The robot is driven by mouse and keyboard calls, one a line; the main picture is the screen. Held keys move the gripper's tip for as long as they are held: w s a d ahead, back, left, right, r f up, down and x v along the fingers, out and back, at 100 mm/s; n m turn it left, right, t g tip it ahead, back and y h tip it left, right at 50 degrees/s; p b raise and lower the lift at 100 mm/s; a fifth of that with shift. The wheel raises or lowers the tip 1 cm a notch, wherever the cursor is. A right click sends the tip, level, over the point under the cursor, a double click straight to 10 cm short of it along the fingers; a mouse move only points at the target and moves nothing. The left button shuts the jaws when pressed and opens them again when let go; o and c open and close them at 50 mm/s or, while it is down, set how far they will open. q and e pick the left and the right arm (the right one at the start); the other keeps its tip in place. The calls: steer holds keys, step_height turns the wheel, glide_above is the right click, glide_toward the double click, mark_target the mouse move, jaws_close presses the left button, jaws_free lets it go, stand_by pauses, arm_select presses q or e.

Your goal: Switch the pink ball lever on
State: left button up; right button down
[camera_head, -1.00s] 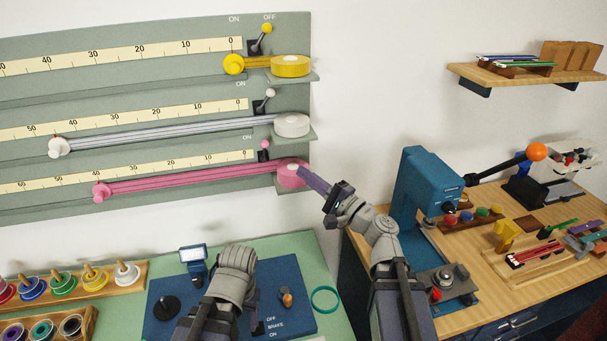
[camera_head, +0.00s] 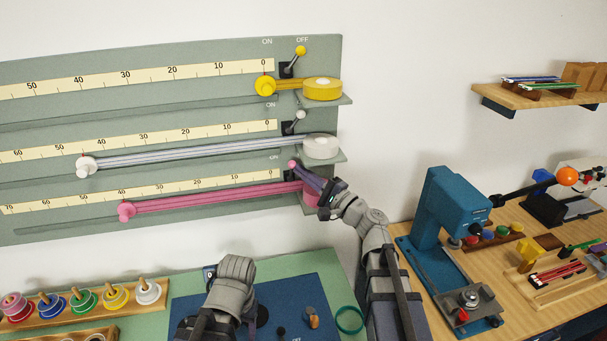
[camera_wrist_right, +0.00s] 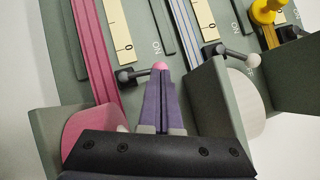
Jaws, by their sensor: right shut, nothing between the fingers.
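The pink ball lever (camera_wrist_right: 159,66) is a dark stem with a small pink ball, beside the pink tape on the wall panel. In the wrist view its stem runs rightward from a dark base, and its ball shows just beyond my right fingertips. In the head view the pink ball (camera_head: 292,163) is at those tips too. My right gripper (camera_head: 297,169) is shut and empty; it also fills the lower middle of the wrist view (camera_wrist_right: 161,80). I cannot tell if it touches the ball. My left wrist shows low in the head view; its fingers are hidden.
The white ball lever (camera_wrist_right: 253,61) and yellow ball lever (camera_head: 300,50) are above. A pink tape reel (camera_wrist_right: 92,135) and its shelf lie close beside my right gripper. The blue press (camera_head: 448,210) stands right of my right arm.

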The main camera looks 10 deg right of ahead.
steer(key=shift+a+r+n+g+p, duration=0.5)
steer(key=shift+n+p, duration=0.4)
steer(key=shift+p, duration=0.45)
steer(key=a+n+g+h+p, duration=0.1)
steer(key=p, duration=0.1)
steer(key=a+n+g+p, duration=0.1)
steer(key=n+p, duration=0.1)
steer(key=shift+f+h, duration=0.1)
steer(key=shift+h, duration=0.3)
steer(key=shift+s, duration=0.1)
